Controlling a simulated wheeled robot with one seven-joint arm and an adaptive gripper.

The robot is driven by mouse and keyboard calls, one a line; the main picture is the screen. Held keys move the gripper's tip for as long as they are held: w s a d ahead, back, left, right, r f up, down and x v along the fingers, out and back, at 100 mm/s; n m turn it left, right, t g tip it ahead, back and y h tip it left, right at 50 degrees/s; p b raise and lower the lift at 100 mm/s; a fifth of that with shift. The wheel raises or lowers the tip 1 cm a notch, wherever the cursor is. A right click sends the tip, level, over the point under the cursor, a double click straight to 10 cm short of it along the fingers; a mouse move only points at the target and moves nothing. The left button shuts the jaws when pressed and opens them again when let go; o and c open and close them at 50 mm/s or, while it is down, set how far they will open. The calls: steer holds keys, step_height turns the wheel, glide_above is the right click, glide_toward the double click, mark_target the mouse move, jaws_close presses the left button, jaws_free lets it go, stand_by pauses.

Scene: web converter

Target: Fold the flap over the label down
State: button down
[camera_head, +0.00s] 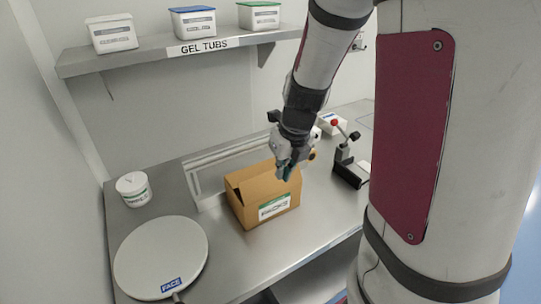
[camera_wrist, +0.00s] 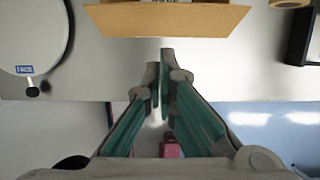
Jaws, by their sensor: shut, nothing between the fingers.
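The brown cardboard box (camera_head: 248,212) stands on the steel bench. A white and green label (camera_head: 273,207) is on its front face, unfolded and readable as a patch in the head view. The box top looks at least partly open, with a dark gap at its left; I cannot tell clearly how the flap above the label lies. My gripper (camera_head: 287,174) is shut and empty, over the right part of the box in the head view. In the wrist view its fingertips (camera_wrist: 166,56) point toward a cardboard panel (camera_wrist: 165,22), apart from it in the picture; lettering shows at the panel's top edge.
A round plate marked FACE (camera_head: 160,257) lies at the left front, with a white tub (camera_head: 133,188) behind it. A black device with a red-knobbed lever (camera_head: 349,168) stands right of the box. A shelf (camera_head: 165,53) with several gel tubs hangs above.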

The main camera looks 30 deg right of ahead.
mark_target(271, 184)
steer(key=shift+w+f+b, duration=1)
steer(key=shift+w+f, duration=1.05)
steer(key=shift+f, duration=0.05)
steer(key=shift+d, duration=0.15)
steer(key=shift+w+g+p, duration=0.15)
steer(key=shift+g+p, duration=0.15)
